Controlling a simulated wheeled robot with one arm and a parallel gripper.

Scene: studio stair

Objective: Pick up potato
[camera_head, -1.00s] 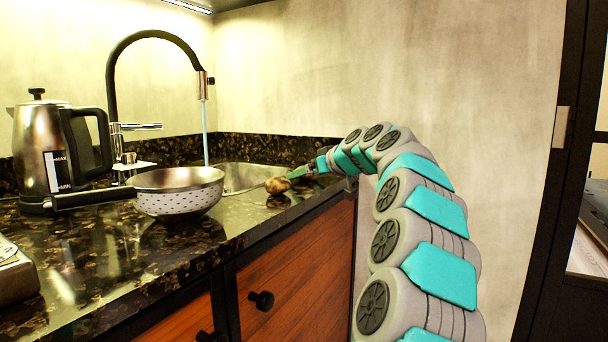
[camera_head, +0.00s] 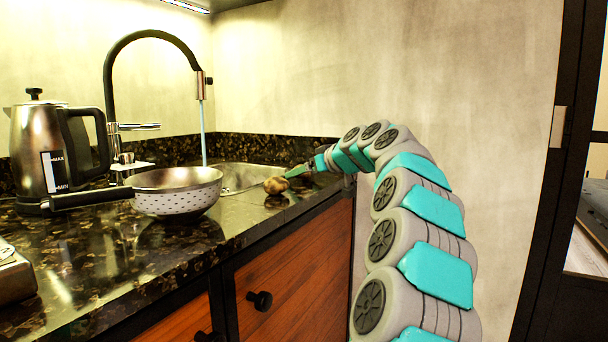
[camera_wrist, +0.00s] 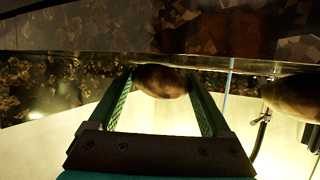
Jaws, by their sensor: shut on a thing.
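The potato (camera_head: 275,186) is small, brown and mottled.
A perforated metal colander (camera_head: 178,190) with a long black handle stands left of the potato. Behind are the sink (camera_head: 240,176) and a black tap (camera_head: 110,80) with running water. A kettle (camera_head: 38,150) stands at far left. A wooden cabinet front (camera_head: 300,262) lies below the counter edge.

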